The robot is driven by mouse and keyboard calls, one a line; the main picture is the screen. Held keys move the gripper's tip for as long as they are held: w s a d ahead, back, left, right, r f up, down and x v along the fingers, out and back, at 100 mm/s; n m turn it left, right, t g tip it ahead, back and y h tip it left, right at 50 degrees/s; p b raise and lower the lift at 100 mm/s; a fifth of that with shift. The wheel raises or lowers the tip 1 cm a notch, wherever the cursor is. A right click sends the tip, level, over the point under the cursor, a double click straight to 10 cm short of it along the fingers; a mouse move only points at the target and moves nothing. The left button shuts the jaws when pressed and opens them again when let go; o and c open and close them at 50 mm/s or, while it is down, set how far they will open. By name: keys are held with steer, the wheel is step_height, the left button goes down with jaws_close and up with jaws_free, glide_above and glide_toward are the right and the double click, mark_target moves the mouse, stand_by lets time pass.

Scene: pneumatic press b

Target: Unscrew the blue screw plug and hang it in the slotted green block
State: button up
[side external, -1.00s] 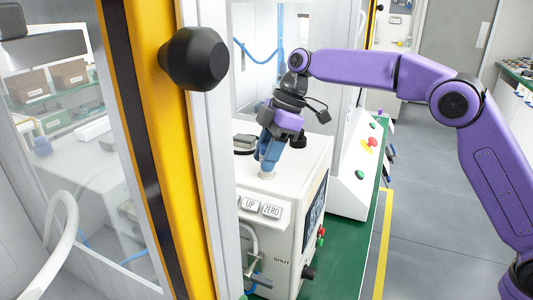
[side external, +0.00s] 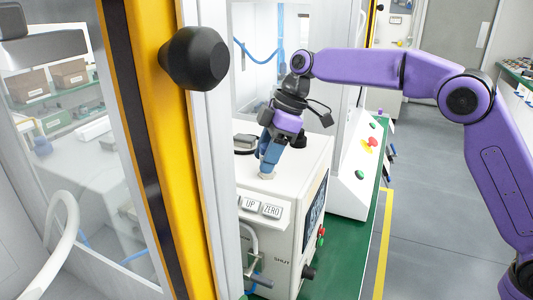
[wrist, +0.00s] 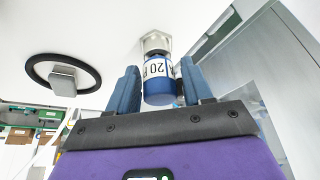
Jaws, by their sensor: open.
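The blue screw plug (wrist: 160,98) is a blue cylinder with a white label marked "20" in the wrist view. It sits at a metal fitting (wrist: 155,44) on a white surface. My gripper (wrist: 158,84) has one blue finger on each side of the plug. The fingers are open, with a gap visible at the left finger; contact on the right is unclear. In the side view my gripper (side external: 268,158) points down at the top of a white machine (side external: 305,190), just above a small pale fitting (side external: 267,175). The plug cannot be told from the fingers there. I cannot make out the slotted green block.
A black ring with a grey centre (wrist: 62,75) is on the white surface left of the plug in the wrist view. UP and ZERO buttons (side external: 261,208) are on the machine's front. A yellow post (side external: 165,130) and black knob (side external: 195,59) stand in the foreground.

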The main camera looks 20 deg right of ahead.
steer(key=shift+m+t, duration=0.3)
steer(key=shift+m, duration=0.5)
steer(key=shift+m+t, duration=0.3)
steer(key=shift+m, duration=0.6)
steer(key=shift+h, duration=0.3)
steer(key=shift+m, duration=0.8)
steer(key=shift+t, duration=0.4)
steer(key=shift+m+h, duration=0.3)
steer(key=shift+m, duration=0.6)
steer(key=shift+m+t+h, duration=0.3)
steer(key=shift+m, duration=0.6)
